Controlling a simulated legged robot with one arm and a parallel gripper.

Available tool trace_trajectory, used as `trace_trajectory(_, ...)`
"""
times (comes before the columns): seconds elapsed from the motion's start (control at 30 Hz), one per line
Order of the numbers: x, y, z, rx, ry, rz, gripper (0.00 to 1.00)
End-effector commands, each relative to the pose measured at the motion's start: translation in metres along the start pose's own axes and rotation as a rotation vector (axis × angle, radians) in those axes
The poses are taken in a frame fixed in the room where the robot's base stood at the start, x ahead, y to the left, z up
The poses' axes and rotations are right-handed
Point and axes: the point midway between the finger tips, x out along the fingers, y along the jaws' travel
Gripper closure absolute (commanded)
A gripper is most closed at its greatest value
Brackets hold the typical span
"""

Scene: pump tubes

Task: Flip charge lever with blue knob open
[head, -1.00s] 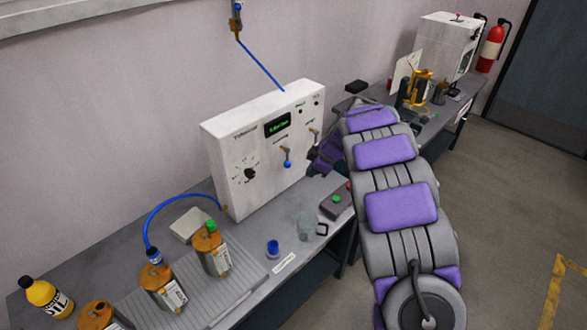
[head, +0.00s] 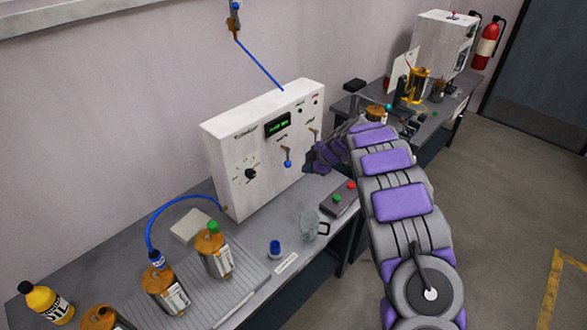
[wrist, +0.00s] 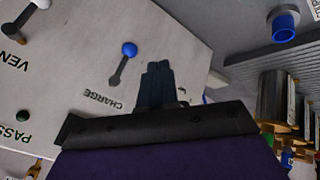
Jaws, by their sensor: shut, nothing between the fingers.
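The charge lever with its blue knob (head: 287,163) is on the front face of the white pump box (head: 225,165). In the wrist view the blue knob (wrist: 128,48) stands at the end of a short dark lever, beside the printed word CHARGE. My gripper (head: 307,166) is just right of the knob in the head view. In the wrist view its shut, empty fingertips (wrist: 158,68) lie to the right of the knob and slightly below it, with a small gap in the picture. I cannot tell the depth between fingertips and panel.
A second lever with a white knob (wrist: 41,3) sits near the VENT label. On the bench are a blue cup (head: 274,248), a glass mug (head: 311,226), a button box (head: 341,197) and several orange-topped canisters (head: 214,254). A blue hose (head: 165,206) leaves the box at left.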

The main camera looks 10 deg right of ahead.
Motion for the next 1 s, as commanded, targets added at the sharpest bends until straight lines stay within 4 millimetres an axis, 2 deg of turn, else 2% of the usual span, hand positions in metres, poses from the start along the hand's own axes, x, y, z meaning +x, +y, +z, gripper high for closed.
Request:
trace_trajectory(0.67,0.098,-0.002,-0.001,0.001,0.005,-0.004,1.0)
trace_trajectory(0.8,0.099,0.014,-0.005,-0.003,0.007,0.003,1.0)
trace_trajectory(1.0,0.104,0.027,-0.007,-0.002,0.008,-0.001,1.0)
